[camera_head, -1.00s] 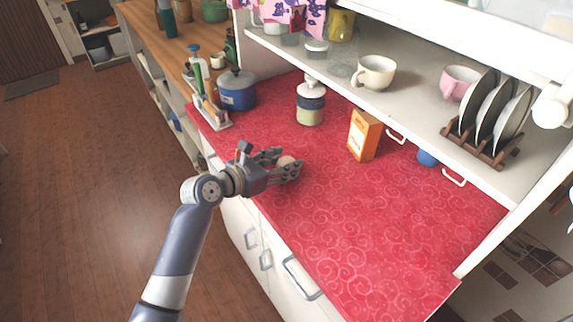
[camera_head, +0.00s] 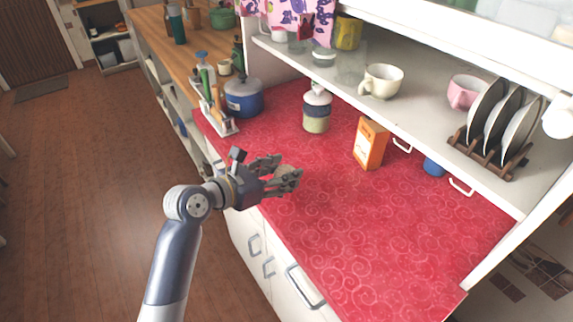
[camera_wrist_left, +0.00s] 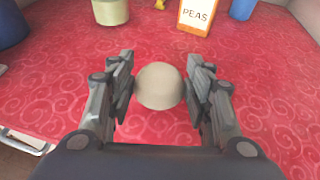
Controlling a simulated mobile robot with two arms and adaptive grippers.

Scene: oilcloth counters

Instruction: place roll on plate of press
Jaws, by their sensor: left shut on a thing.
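The roll (camera_wrist_left: 160,86) is a rounded beige-tan piece between the two fingers of my left gripper in the left wrist view. The gripper (camera_wrist_left: 160,92) is shut on it, one finger at each side. In the head view my left gripper (camera_head: 282,176) is over the near left edge of the red counter, and its fingers mostly hide the roll. I cannot make out a press or its plate in either view. My right gripper is out of view.
On the red counter (camera_head: 370,235) stand an orange PEAS box (camera_head: 370,144), a jar (camera_head: 317,109), a blue pot (camera_head: 243,98) and a rack of utensils (camera_head: 219,118). A shelf above holds cups and a plate rack (camera_head: 492,152). The counter's near right is clear.

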